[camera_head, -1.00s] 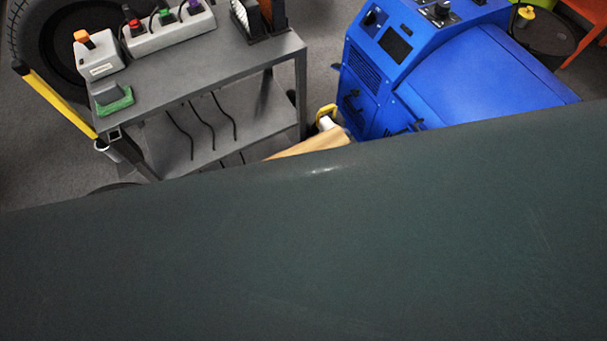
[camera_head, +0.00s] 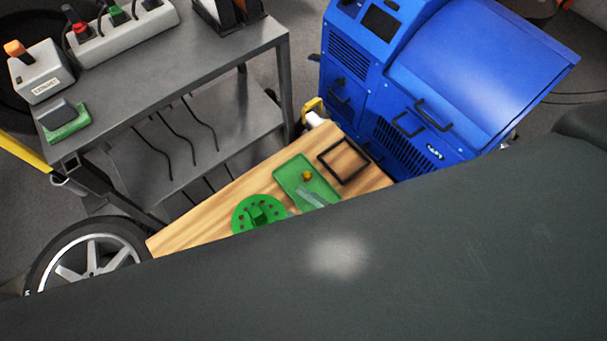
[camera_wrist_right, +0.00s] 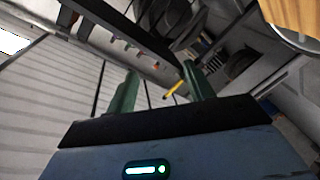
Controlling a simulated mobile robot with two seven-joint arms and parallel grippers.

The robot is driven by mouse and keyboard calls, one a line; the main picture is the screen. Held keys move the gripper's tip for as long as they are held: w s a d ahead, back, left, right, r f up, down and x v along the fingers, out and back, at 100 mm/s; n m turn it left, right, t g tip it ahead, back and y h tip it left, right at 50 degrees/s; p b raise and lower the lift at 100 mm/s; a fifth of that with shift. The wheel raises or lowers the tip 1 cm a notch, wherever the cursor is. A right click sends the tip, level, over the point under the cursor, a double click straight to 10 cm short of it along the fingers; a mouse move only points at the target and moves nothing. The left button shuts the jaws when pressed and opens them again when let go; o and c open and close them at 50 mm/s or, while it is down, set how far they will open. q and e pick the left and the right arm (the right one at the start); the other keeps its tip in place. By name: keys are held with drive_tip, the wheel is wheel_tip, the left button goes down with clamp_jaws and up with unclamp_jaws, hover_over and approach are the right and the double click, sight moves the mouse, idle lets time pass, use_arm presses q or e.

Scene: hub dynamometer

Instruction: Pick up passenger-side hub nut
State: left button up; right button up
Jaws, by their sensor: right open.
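A small orange-gold piece (camera_head: 307,175), perhaps the hub nut, lies on a green tray (camera_head: 284,173) on the wooden table. It is too small to tell its shape. A round green plate with holes (camera_head: 240,216) and a green block on it sits beside the tray. Pale grey-green pieces (camera_head: 312,196) overlap the tray's near edge; I cannot tell whether they are my fingertips. In the right wrist view my right gripper (camera_wrist_right: 160,72) is open, with nothing between its fingers. It faces across the room, not down at the table. My left gripper is not in view.
A large dark form fills the lower head view and hides the table's near part. A black square frame (camera_head: 322,159) lies on the wooden table (camera_head: 195,232). A grey cart (camera_head: 185,62) stands behind left, a blue machine (camera_head: 462,62) behind right, a wheel (camera_head: 88,258) at left.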

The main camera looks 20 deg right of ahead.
drive_tip(key=w+a+n+g+y+b, duration=0.25)
drive_tip(key=a+n+y, duration=0.35)
drive_tip(key=n, duration=0.3)
drive_tip(key=n+g+h+b, duration=1.2)
drive_tip(key=n+h+b, duration=0.45)
drive_tip(key=n, duration=1.75)
hover_over(308, 173)
drive_tip(key=s+b, duration=0.1)
drive_tip(key=b, duration=0.1)
drive_tip(key=shift+y, duration=0.85)
drive_tip(key=f, duration=1.9)
drive_tip(key=shift+a+f, duration=0.15)
drive_tip(key=shift+a, duration=0.2)
drive_tip(key=shift+w+d, duration=0.3)
drive_tip(key=shift+d, duration=0.1)
drive_tip(key=shift+f+b, duration=0.35)
drive_tip(key=shift+f, duration=0.85)
drive_tip(key=shift+a+f, duration=0.1)
drive_tip(key=shift+f, duration=0.35)
wheel_tip(308, 173, down, 4)
drive_tip(key=shift+w+f+b, duration=0.15)
drive_tip(key=shift+b, duration=0.8)
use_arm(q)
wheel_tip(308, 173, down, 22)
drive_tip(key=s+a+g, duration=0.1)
